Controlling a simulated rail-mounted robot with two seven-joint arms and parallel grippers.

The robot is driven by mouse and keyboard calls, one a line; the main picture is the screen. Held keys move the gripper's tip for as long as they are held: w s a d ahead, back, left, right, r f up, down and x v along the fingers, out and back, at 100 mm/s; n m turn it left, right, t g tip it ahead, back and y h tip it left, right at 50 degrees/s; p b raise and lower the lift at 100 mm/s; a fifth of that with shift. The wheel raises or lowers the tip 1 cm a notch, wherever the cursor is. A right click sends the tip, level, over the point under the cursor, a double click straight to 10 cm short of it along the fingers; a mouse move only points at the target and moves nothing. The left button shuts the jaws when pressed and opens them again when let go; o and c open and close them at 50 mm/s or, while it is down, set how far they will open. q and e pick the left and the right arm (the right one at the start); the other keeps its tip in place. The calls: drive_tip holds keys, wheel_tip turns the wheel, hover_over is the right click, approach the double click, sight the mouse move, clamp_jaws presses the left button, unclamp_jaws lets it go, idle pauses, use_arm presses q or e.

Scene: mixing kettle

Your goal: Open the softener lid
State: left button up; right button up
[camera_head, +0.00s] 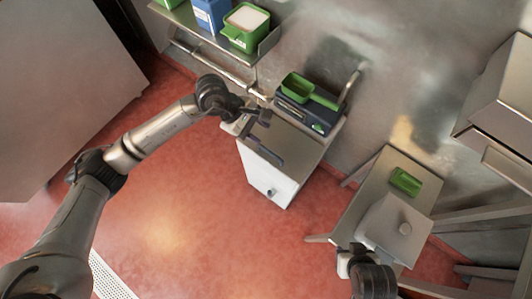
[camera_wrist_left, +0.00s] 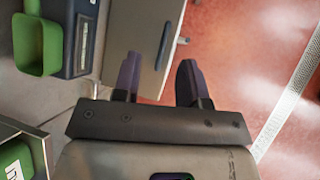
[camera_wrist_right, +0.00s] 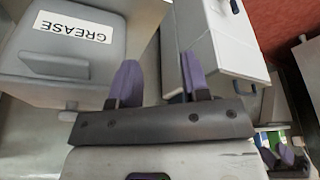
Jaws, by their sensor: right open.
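No softener label is readable in any view, so I cannot tell which lid is the softener's. A white box with a grey top (camera_head: 284,150) stands at the centre of the head view. My left gripper (camera_head: 258,117) is at its far left corner; its fingers (camera_wrist_left: 157,80) are spread with nothing between them in the left wrist view. My right gripper (camera_wrist_right: 160,82) is open and empty. In the right wrist view it points between a grey lidded container marked GREASE (camera_wrist_right: 95,85) and a white box (camera_wrist_right: 228,45). I cannot tell whether either gripper touches anything.
A dark scale (camera_head: 318,126) with a green scoop (camera_head: 297,86) sits behind the central box. A wall shelf (camera_head: 196,33) holds a blue (camera_head: 208,15) and a green container (camera_head: 245,38). A small table (camera_head: 372,180) bears a green item (camera_head: 405,181). Red floor is free front-left.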

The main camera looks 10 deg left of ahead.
sight(268, 151)
use_arm(q)
drive_tip(key=f+b, duration=0.1)
drive_tip(key=f, duration=0.4)
drive_tip(key=d+f+y+b, duration=0.1)
drive_tip(key=f+b, duration=0.1)
drive_tip(key=f, duration=0.3)
drive_tip(key=w+d+f+y+b, duration=0.1)
drive_tip(key=f, duration=0.4)
drive_tip(key=shift+w+f+m, duration=0.1)
drive_tip(key=shift+f+m, duration=0.1)
drive_tip(key=shift+m, duration=0.2)
use_arm(e)
wheel_tip(268, 151, down, 6)
drive_tip(key=shift+r, duration=0.25)
use_arm(q)
clamp_jaws()
use_arm(e)
drive_tip(key=shift+d, duration=0.2)
